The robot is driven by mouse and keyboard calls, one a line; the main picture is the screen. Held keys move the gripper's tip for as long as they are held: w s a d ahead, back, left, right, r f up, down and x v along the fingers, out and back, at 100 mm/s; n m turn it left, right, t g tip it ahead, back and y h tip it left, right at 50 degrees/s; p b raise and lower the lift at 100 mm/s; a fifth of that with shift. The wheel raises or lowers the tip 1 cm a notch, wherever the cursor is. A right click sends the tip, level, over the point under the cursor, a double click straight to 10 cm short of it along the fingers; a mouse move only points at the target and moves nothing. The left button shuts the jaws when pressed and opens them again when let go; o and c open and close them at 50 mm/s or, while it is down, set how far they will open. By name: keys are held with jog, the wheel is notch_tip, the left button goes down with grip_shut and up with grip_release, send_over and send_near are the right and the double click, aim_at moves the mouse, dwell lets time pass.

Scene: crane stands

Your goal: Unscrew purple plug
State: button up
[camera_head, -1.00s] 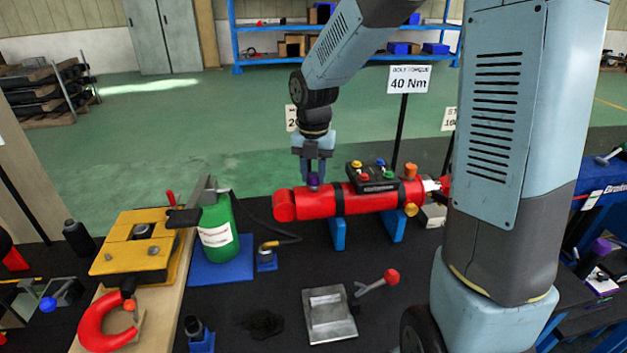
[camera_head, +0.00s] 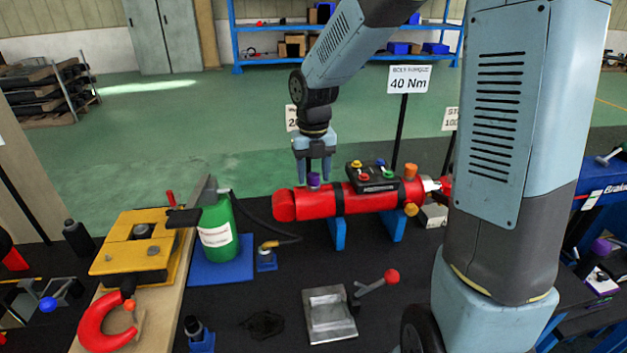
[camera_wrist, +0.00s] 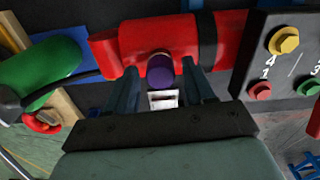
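The purple plug (camera_head: 314,180) sits upright on top of the red cylinder (camera_head: 285,206), near its left end. It also shows in the wrist view (camera_wrist: 160,71), against the red cylinder body. My gripper (camera_head: 315,175) points down over the plug, with its fingertips at about the plug's height. In the wrist view the two fingers (camera_wrist: 160,80) stand apart on either side of the plug, with a visible gap on each side. My gripper is open and holds nothing.
A black block with coloured buttons (camera_head: 378,183) sits on the cylinder to the right, beside an orange plug (camera_head: 410,171). Blue stands (camera_head: 338,234) carry the cylinder. A green bottle (camera_head: 216,228) stands to the left. A 40 Nm sign (camera_head: 408,80) rises behind.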

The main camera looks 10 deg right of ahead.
jog(key=shift+o, duration=0.5)
jog(key=shift+c, duration=0.7)
